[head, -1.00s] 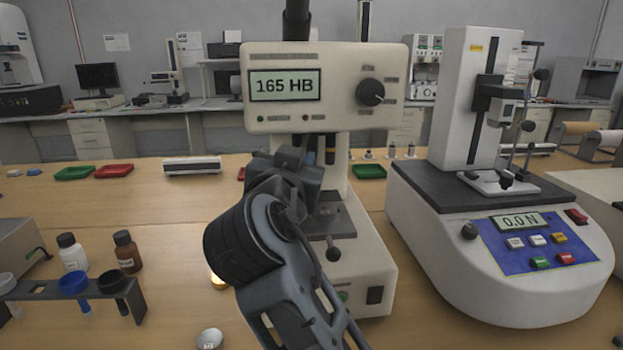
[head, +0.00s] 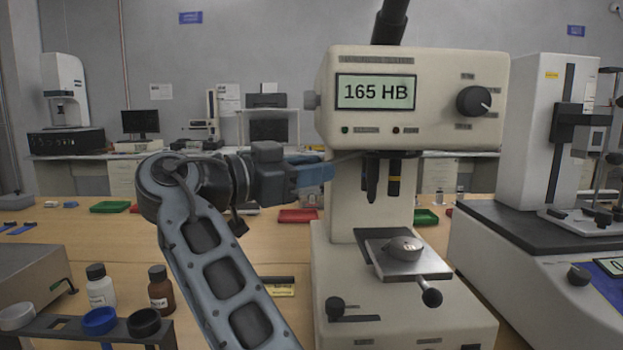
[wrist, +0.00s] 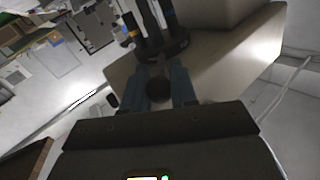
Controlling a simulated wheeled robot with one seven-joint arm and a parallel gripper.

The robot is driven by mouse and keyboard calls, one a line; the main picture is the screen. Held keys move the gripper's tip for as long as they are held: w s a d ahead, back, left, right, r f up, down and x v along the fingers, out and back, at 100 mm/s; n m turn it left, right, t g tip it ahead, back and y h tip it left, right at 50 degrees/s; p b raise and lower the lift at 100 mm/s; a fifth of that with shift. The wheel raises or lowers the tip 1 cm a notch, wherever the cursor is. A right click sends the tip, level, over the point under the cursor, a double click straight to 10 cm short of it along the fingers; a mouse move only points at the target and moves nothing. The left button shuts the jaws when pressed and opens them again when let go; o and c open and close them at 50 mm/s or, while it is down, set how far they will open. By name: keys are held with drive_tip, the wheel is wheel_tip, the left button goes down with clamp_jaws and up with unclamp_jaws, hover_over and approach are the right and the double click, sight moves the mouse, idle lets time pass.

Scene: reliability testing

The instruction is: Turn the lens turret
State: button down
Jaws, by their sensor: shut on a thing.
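The hardness tester (head: 418,100) fills the middle right of the head view, its display reading 165 HB. Its lens turret hangs under the head, with a dark lens (head: 371,180) and a yellow-ringed lens (head: 394,182). A thin lever (head: 348,157) reaches left from the turret. My gripper (head: 328,170) is at the tester's left, just under its head, shut on the lever's end. In the wrist view, a dark round knob (wrist: 158,90) sits between the blue fingers, with the lenses (wrist: 155,35) just beyond.
A round metal specimen (head: 403,248) lies on the stage (head: 375,262) under the lenses. A second test machine (head: 535,140) stands at right. Bottles (head: 158,288) and a rack (head: 75,330) stand at front left.

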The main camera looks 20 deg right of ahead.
drive_tip(key=shift+w+g, duration=0.25)
drive_tip(key=shift+g, duration=0.05)
drive_tip(key=c, duration=0.9)
unclamp_jaws()
drive_tip(key=shift+v, duration=3.9)
